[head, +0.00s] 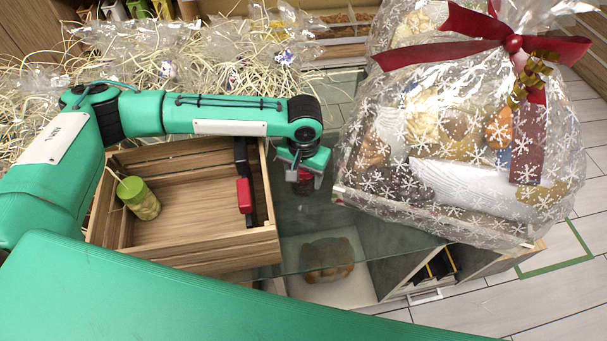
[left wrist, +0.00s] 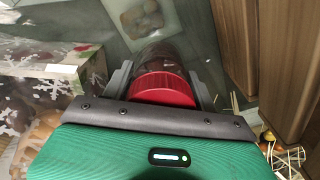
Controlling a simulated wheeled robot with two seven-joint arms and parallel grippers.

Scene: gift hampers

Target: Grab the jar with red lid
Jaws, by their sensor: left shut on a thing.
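The jar with the red lid (left wrist: 163,90) is between the two fingers of my left gripper (left wrist: 163,78) in the left wrist view. Its body is dark and its lid is bright red. In the head view my left gripper (head: 304,180) is over the glass counter, just right of the wooden crate, shut on the jar (head: 304,186). The gripper hides most of the jar there. I cannot tell whether the jar touches the glass. My right gripper is not in view.
The wooden crate (head: 190,255) holds a green-lidded jar (head: 138,197) and a dark item with a red part (head: 243,190). A wrapped gift hamper (head: 460,150) with a red bow stands to the right. Straw and clear wrap (head: 210,65) lie behind. Clear glass (head: 310,225) lies between crate and hamper.

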